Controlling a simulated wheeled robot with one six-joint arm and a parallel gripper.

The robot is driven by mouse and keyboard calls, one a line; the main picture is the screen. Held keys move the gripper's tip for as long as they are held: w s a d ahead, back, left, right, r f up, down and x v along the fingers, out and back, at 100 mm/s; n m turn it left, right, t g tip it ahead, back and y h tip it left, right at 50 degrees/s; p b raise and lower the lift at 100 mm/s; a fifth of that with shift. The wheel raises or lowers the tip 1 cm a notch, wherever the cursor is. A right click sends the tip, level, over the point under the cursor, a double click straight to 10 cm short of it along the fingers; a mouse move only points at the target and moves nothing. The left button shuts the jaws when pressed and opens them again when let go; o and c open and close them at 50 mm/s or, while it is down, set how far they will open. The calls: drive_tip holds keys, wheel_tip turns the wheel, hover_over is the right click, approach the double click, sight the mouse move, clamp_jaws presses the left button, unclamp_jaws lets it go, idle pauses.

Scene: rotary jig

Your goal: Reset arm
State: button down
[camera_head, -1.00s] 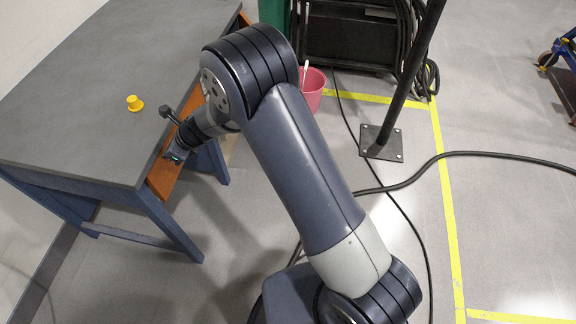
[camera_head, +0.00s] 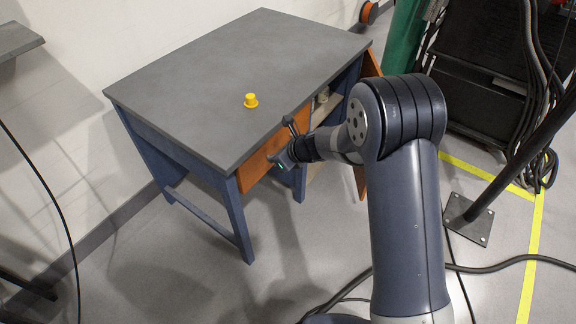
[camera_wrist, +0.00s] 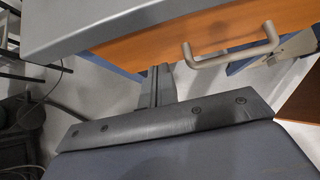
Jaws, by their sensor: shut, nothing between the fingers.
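My arm reaches from the lower right toward the front of a grey-topped desk (camera_head: 205,62) with blue legs. My gripper (camera_head: 281,160) is beside the desk's orange drawer front (camera_head: 262,160), just below the front edge of the top. In the wrist view my gripper (camera_wrist: 156,84) has its dark fingers together with nothing between them. A metal bar handle (camera_wrist: 232,52) on the orange front is to the right of the fingers, apart from them.
An orange door (camera_head: 369,66) hangs open at the desk's right side. A dark post on a base plate (camera_head: 468,220) and black cables lie to the right.

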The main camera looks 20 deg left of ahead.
drive_tip(key=p+v, duration=0.1)
drive_tip(key=v, duration=0.8)
drive_tip(key=shift+d+r, duration=0.25)
drive_tip(key=shift+d, duration=0.05)
drive_tip(key=shift+f, duration=0.1)
drive_tip(key=b, duration=0.1)
approach(258, 155)
wheel_tip(258, 155, down, 4)
drive_tip(key=a, duration=0.1)
drive_tip(key=w+a, duration=0.1)
drive_tip(key=shift+w+a, duration=0.1)
drive_tip(key=shift+a, duration=0.3)
drive_tip(key=shift+w+a, duration=0.15)
drive_tip(key=shift+a, duration=0.25)
